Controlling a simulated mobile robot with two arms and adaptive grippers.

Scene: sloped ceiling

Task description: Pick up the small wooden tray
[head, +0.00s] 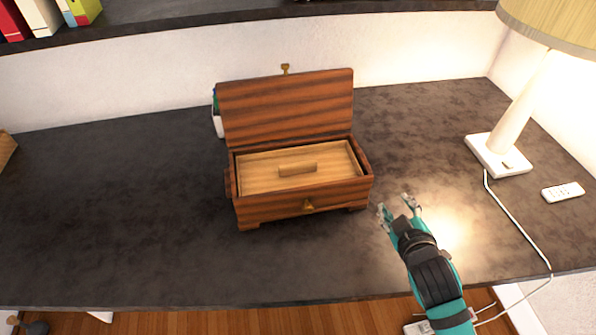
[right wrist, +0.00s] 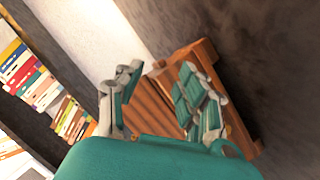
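The small light-wood tray (head: 255,176) sits inside an open dark-wood chest (head: 270,215) on the desk. A short wooden bar handle (head: 297,169) stands in the middle of the tray. The chest's lid (head: 287,108) is tilted up at the back. My right gripper (head: 398,207) is open and empty, just right of the chest's front right corner, apart from it. In the right wrist view the open fingers (right wrist: 158,92) frame part of the chest (right wrist: 160,105); the tray is not clear there. My left gripper is not in view.
A lamp (head: 497,156) stands at the right, with a white remote (head: 563,192) and a cable near it. A white cup (head: 217,122) is partly hidden behind the chest. A shelf (head: 200,15) with books runs above the back. The desk's left side is mostly clear.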

